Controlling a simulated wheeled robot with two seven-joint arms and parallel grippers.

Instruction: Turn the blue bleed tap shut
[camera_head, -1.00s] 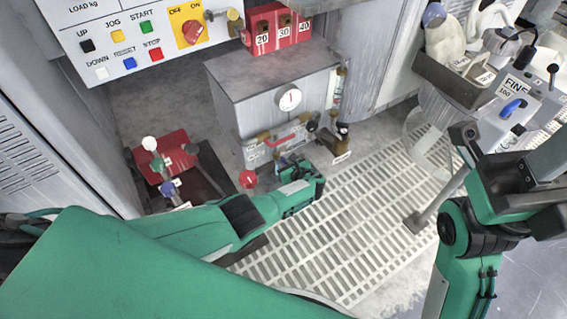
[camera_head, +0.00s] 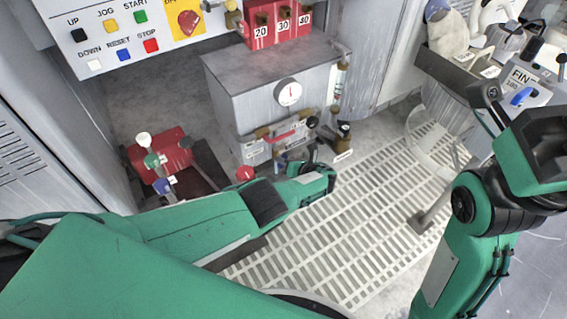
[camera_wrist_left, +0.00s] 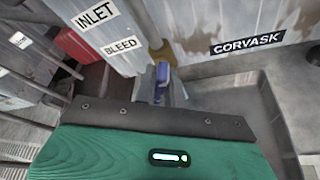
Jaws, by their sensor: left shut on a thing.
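The blue bleed tap (camera_wrist_left: 162,72) shows in the left wrist view below the BLEED label (camera_wrist_left: 121,46), just beyond the gripper's dark front edge. My left gripper (camera_wrist_left: 164,92) is shut on the tap, though the fingers are largely hidden by the green gripper body. In the head view my left gripper (camera_head: 287,160) is at the lower front of the grey box with the round gauge (camera_head: 288,92), just below its red-handled valve (camera_head: 283,136). The tap is hard to make out there.
A red round knob (camera_head: 245,174) is left of the left gripper. A red block with white, green and blue-knobbed levers (camera_head: 160,155) stands further left. Another valve (camera_head: 343,130) is close to the right. Pale floor grating (camera_head: 350,225) lies below.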

